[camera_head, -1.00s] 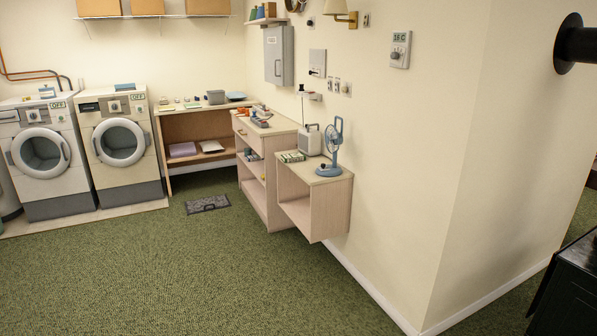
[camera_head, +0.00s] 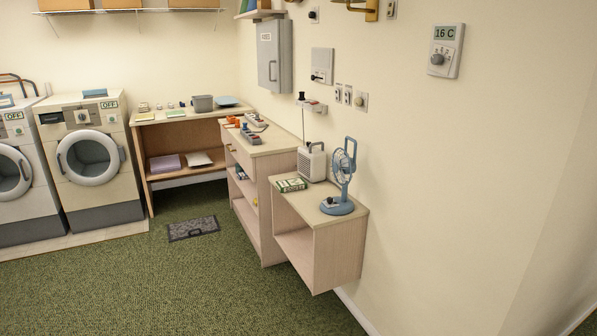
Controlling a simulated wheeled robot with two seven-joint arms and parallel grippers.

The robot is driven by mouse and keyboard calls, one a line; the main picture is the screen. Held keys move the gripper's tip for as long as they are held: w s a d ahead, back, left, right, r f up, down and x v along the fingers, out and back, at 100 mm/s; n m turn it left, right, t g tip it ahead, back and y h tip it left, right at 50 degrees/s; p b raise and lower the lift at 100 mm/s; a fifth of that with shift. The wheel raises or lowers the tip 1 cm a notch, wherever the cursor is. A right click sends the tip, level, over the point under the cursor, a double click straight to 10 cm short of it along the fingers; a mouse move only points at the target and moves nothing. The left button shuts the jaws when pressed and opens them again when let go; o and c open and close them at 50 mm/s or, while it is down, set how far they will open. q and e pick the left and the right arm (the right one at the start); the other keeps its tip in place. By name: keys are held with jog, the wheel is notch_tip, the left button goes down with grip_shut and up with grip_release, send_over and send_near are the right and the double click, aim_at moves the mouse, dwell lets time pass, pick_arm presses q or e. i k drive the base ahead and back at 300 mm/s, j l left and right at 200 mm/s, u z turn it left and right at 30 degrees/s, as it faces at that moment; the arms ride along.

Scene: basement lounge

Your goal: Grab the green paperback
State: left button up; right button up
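A small green and white item (camera_head: 291,185), which looks like a green paperback, lies flat on top of the pale wooden wall cabinet (camera_head: 321,221). It is near the cabinet's left end, in front of a white radio-like box (camera_head: 312,162) and left of a blue desk fan (camera_head: 341,178). Its cover is too small to read. Neither of my grippers shows in the head view.
A longer wooden unit (camera_head: 268,146) with several small items stands left of the cabinet. A corner table (camera_head: 160,119) and white washing machines (camera_head: 88,155) are farther back. A dark mat (camera_head: 193,229) lies on the green carpet. The carpet in front is clear.

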aim_at(297, 184)
jog(key=i, duration=2.85)
jog(key=z, duration=0.2)
